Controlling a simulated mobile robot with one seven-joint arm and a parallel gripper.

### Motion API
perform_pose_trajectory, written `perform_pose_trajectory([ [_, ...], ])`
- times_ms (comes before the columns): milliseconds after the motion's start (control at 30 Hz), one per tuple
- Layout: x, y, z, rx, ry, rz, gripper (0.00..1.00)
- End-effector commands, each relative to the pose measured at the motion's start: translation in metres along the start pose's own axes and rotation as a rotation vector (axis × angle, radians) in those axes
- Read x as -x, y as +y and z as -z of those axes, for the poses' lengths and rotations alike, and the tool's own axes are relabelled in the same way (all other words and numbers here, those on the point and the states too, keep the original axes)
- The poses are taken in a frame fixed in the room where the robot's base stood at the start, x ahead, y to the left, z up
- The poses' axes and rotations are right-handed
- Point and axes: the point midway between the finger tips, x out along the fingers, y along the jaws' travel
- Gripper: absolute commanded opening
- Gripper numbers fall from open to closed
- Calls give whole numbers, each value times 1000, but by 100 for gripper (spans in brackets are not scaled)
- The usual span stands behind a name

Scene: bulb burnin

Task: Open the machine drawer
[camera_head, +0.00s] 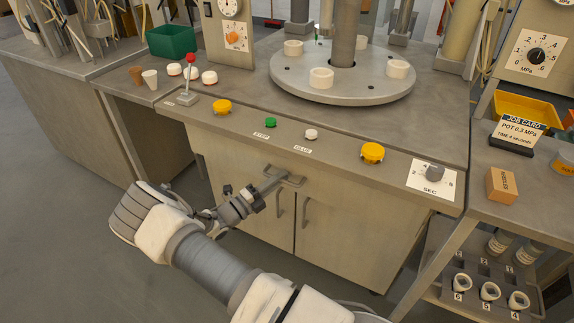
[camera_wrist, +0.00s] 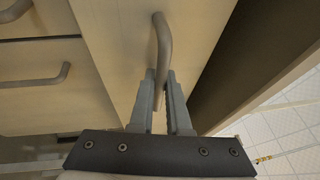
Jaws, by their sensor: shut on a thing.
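The machine drawer has a pale front (camera_wrist: 115,30) below the machine's worktop. Its grey bar handle (camera_wrist: 163,50) shows in the wrist view, with its lower end between my two fingers. My gripper (camera_wrist: 161,95) is shut on this handle. In the head view my gripper (camera_head: 258,195) reaches the drawer handle (camera_head: 288,178) from the left, and my wrist hides part of the drawer front. I cannot tell for sure whether the drawer stands out from the cabinet. A dark band lies along the right side of its front in the wrist view.
Two cabinet doors with upright handles (camera_head: 305,210) are below the drawer. The worktop above carries yellow buttons (camera_head: 372,153), a green button (camera_head: 270,122), a red-knobbed lever (camera_head: 190,75) and a dial (camera_head: 434,174). A bulb rack (camera_head: 490,292) stands at right. Floor is clear at left.

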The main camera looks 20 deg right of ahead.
Motion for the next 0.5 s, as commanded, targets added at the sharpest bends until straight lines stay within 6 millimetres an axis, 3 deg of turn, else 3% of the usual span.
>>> perform_pose_trajectory([
  [500, 129, -28, 52, 0, -3, -2, 0],
])
